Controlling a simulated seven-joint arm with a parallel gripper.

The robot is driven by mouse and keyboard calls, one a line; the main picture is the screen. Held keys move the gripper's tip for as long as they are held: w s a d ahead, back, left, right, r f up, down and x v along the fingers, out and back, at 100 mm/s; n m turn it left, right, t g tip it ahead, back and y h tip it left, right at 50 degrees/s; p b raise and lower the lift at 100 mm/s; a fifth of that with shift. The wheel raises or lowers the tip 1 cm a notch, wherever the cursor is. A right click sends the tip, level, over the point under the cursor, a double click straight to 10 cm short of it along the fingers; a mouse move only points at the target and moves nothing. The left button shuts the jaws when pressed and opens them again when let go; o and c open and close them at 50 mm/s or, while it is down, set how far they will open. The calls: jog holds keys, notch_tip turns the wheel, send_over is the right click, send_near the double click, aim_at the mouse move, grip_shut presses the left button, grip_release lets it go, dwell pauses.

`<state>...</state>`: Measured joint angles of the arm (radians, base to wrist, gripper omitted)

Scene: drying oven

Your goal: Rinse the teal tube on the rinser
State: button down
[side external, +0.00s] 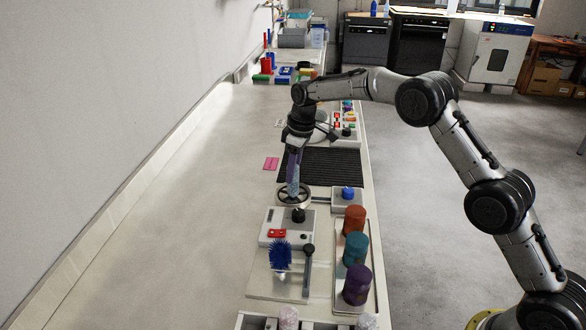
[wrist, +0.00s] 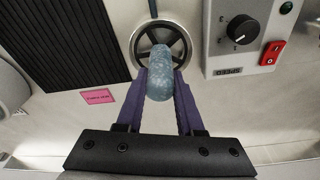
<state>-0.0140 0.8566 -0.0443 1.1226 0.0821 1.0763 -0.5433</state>
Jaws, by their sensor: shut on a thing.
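My gripper (side external: 293,177) is shut on a pale blue-teal, see-through tube (wrist: 161,76) with a speckled surface. In the wrist view its purple fingers (wrist: 161,98) clasp the tube's two sides. In the side view the tube (side external: 293,187) looks nearly upright, over the rinser (side external: 279,196). The rinser is a round metal ring with dark spokes, and it also shows in the wrist view (wrist: 136,48). The tube's end covers part of the ring. I cannot tell whether it touches the spokes.
A grey box with a blue knob (side external: 347,193) stands right of the rinser. A speed box (side external: 272,227) with a black dial and red switch is nearer the camera. Orange, teal and purple jars (side external: 356,250) stand on a tray. A black ribbed mat (side external: 330,166) lies behind. The bench's left is clear.

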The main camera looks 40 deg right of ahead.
dwell(0.4)
jog(key=shift+r, duration=1.95)
jog(key=shift+r, duration=0.1)
jog(key=shift+r, duration=1.3)
